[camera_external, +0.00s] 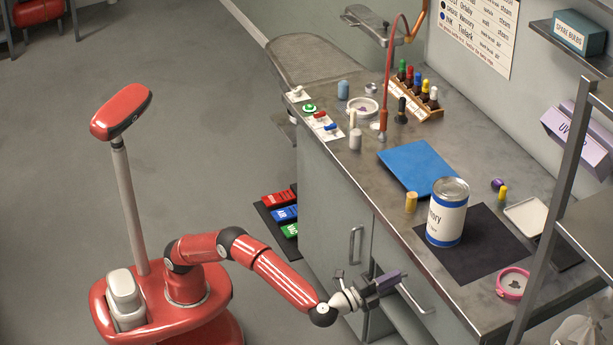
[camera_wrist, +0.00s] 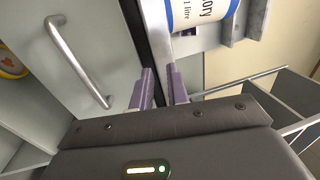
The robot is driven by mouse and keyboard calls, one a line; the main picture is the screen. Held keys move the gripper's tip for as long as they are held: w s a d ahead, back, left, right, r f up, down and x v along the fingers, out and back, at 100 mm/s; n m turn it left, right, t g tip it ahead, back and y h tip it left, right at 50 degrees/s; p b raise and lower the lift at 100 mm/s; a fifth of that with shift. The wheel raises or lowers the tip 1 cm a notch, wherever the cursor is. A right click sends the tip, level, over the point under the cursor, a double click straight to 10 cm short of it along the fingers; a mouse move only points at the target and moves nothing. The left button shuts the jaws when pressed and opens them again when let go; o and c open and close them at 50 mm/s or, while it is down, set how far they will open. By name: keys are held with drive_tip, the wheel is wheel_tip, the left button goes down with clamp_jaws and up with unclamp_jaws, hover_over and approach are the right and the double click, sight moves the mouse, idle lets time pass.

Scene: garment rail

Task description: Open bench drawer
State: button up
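The grey bench (camera_external: 335,183) has a metal top and a front with bar handles. My gripper (camera_external: 397,280) is low at the bench front, right beside the left end of a slanted bar handle (camera_external: 415,298). In the wrist view my two purple fingers (camera_wrist: 164,93) stand apart, with a narrow gap showing between them. A bar (camera_wrist: 240,83) runs off to the right from behind the right finger. I cannot tell whether the fingers touch it. The outline of the drawer is mostly hidden by my gripper and arm.
An upright door handle (camera_external: 355,245) is left of my gripper and shows large in the wrist view (camera_wrist: 75,60). A white can (camera_external: 447,213) stands on a black mat (camera_external: 487,240) above. A metal rack (camera_external: 552,235) stands close on the right. The floor (camera_external: 205,130) at left is mostly clear.

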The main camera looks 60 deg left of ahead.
approach(411, 295)
drive_tip(key=w, duration=0.4)
drive_tip(key=w+p, duration=0.1)
drive_tip(key=w, duration=0.2)
drive_tip(key=w+r, duration=0.1)
drive_tip(key=w, duration=0.1)
drive_tip(key=shift+w+r, duration=0.1)
drive_tip(key=shift+w, duration=0.3)
clamp_jaws()
